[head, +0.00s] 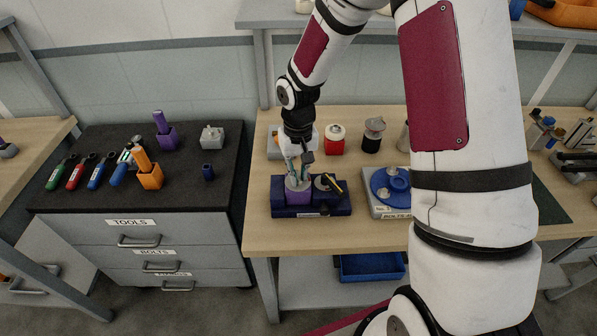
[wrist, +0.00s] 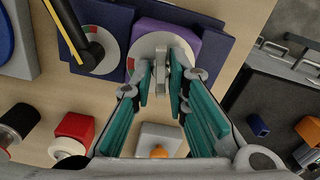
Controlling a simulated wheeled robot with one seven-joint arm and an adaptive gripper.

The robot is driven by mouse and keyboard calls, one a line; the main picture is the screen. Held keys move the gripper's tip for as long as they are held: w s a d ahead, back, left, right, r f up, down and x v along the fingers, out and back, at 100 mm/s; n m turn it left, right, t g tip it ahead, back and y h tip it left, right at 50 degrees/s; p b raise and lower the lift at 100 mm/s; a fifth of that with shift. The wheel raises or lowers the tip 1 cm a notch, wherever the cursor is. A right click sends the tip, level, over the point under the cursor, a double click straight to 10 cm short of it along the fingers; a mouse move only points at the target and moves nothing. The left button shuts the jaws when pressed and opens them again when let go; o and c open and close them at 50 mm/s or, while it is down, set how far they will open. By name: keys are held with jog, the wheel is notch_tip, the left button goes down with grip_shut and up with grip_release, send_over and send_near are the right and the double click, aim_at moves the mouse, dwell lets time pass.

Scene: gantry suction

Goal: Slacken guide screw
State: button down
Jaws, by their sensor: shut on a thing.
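A dark blue fixture (head: 339,209) lies on the wooden bench, with a purple block (head: 298,198) at its left end. A pale grey disc with a red mark (wrist: 149,43) tops the purple block. My gripper (head: 300,166) points down over this disc. In the wrist view, its teal-padded fingers (wrist: 168,68) are closed on a small grey metal tab (wrist: 160,62) above the disc. Whether the tab is the guide screw's head, I cannot tell. Beside it, a second disc (wrist: 101,54) carries a black lever with a yellow stripe (wrist: 73,30). The fingers partly hide the disc below.
A bolt tray (head: 385,212) with a blue round plate stands close right of the fixture. Behind are a red jar (head: 335,146) and a dark jar (head: 373,140). A black-topped drawer cabinet (head: 95,200) at left holds hand tools and holders. Bare wood lies before the fixture.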

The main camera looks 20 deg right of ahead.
aim_at(298, 174)
jog(key=shift+a, duration=0.1)
dwell(0.4)
jog(key=c, duration=1.5)
grip_release()
jog(key=shift+r, duration=0.1)
notch_tip(298, 174, up, 12)
jog(key=shift+f, duration=0.1)
